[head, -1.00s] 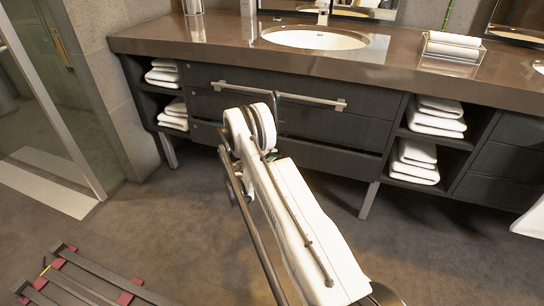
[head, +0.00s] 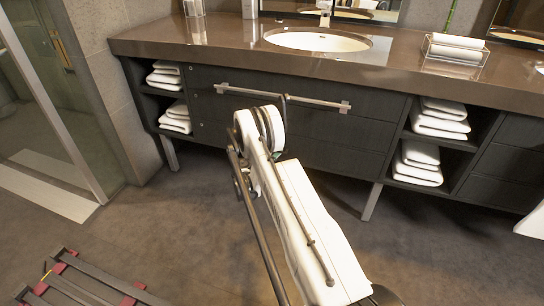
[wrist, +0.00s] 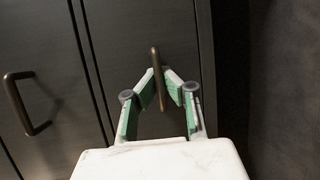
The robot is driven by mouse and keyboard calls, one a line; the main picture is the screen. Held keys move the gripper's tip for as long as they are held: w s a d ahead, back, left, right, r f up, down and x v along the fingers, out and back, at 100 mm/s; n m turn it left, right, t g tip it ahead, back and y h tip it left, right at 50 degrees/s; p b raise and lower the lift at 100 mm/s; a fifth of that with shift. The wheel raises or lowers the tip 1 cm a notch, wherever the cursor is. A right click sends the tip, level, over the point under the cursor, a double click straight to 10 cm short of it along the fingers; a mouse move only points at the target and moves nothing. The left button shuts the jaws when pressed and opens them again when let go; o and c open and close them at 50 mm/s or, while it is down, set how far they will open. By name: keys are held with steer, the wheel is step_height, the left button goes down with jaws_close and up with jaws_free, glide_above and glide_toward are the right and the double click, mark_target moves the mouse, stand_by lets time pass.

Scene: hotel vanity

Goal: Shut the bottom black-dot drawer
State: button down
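The vanity's dark drawer stack shows under the sink in the head view, with the bottom drawer (head: 340,161) partly behind my arm. I cannot make out a black dot, nor tell how far this drawer stands out. In the wrist view, a dark front (wrist: 125,40) carries a bronze bar handle (wrist: 156,62). My gripper (wrist: 163,74) has green-padded fingers that are apart, with the handle's end showing between the tips. I cannot tell whether they touch it. My arm hides the gripper in the head view.
A second bronze handle (wrist: 18,104) is on the neighbouring front. A long bar handle (head: 320,102) crosses the upper drawer. Open shelves with folded white towels (head: 440,120) flank the drawers. A vanity leg (head: 371,200) stands right of them. The floor (head: 130,235) in front is mostly clear.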

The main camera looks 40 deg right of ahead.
steer(key=c, duration=2.2)
jaws_free()
steer(key=shift+w+a, duration=0.1)
steer(key=shift+c, duration=0.2)
steer(key=shift+o, duration=0.6)
steer(key=v, duration=1.2)
